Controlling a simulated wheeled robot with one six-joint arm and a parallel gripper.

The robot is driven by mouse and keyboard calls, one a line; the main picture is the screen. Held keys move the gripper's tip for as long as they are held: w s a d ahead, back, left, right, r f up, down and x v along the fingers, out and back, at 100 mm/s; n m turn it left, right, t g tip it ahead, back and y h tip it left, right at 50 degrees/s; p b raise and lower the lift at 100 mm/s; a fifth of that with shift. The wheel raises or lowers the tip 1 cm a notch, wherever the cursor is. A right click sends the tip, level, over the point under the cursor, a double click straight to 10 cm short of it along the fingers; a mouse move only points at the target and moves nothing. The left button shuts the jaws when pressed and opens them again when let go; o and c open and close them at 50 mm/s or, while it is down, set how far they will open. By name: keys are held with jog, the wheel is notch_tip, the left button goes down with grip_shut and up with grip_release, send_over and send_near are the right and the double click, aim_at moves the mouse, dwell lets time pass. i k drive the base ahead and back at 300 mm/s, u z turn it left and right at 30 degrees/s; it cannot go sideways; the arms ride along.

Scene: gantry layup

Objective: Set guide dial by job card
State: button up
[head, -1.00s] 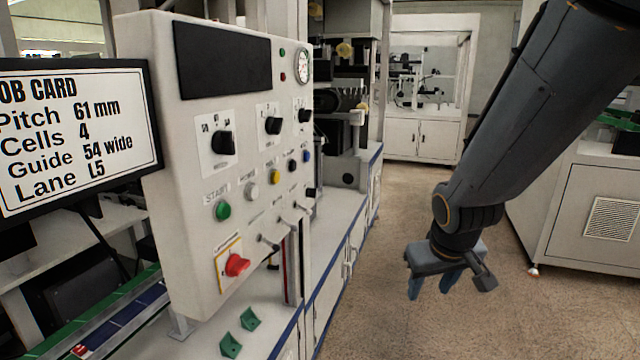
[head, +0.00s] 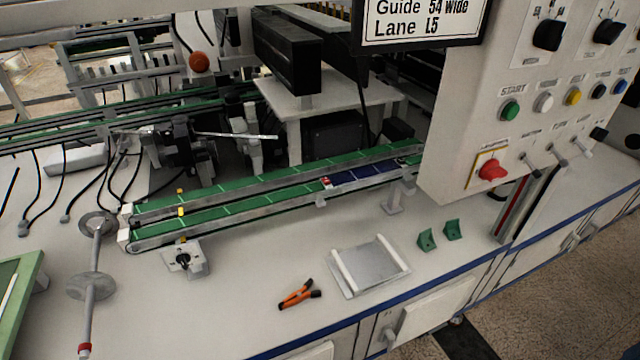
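The job card (head: 420,22) is on a black-framed screen at the top, cut off by the picture's edge; it reads "Guide 54 wide" and "Lane L5". A small block with a dark round knob (head: 183,259) stands at the front of the green twin-belt conveyor (head: 240,205), near its left end. Its markings are too small to read. The control panel (head: 450,120) at the right carries black rotary knobs (head: 547,35); their labels are not legible. I cannot tell which knob is the guide dial. My gripper is out of view.
Orange-handled pliers (head: 298,294), a silver plate with two white rails (head: 368,266) and two green brackets (head: 427,240) lie on the white bench. A red button (head: 492,169) is on the panel.

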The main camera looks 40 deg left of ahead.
aim_at(183, 259)
jog(key=u, duration=1.35)
jog(key=k, duration=0.2)
jog(key=u, duration=0.35)
